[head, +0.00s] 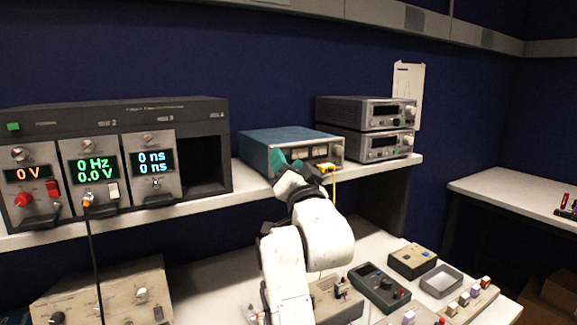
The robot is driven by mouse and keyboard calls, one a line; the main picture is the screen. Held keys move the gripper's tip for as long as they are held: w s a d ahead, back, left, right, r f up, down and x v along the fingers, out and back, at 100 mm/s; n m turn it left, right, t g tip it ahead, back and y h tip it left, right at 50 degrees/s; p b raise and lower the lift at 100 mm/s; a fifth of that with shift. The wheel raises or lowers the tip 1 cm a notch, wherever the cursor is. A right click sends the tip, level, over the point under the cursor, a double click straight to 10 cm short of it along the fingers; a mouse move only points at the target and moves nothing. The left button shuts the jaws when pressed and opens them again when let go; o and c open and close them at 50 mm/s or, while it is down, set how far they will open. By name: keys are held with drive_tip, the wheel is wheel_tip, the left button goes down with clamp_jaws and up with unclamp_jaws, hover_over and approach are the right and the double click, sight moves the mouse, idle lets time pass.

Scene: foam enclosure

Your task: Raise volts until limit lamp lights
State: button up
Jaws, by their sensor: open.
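The rack (120,110) stands at the left of the shelf. Its left module reads 0 V in red (28,174), with a silver knob (20,154) above, a red knob (23,200) and a red switch (53,188) below. The middle module (96,168) reads 0 Hz and 0.0 V in green. A teal instrument (270,141) sits right of the rack, its front partly hidden by my arm. My gripper (287,162) is open, with teal fingertips in front of that instrument's left face. I cannot tell which part is the limit lamp or whether any lamp is lit.
A yellow plug and cable (327,168) hang at the teal instrument's front. Two stacked grey instruments (365,128) stand to its right. Several small boxes, including a dark handheld unit (380,288), crowd the lower bench. A black cable (94,240) hangs from the middle module.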

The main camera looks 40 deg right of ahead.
drive_tip(key=shift+s, duration=0.1)
drive_tip(key=b+v, duration=0.2)
drive_tip(key=v, duration=0.8)
drive_tip(key=shift+s+a+f+b, duration=0.2)
drive_tip(key=shift+s+a+b, duration=0.05)
drive_tip(key=shift+b, duration=0.05)
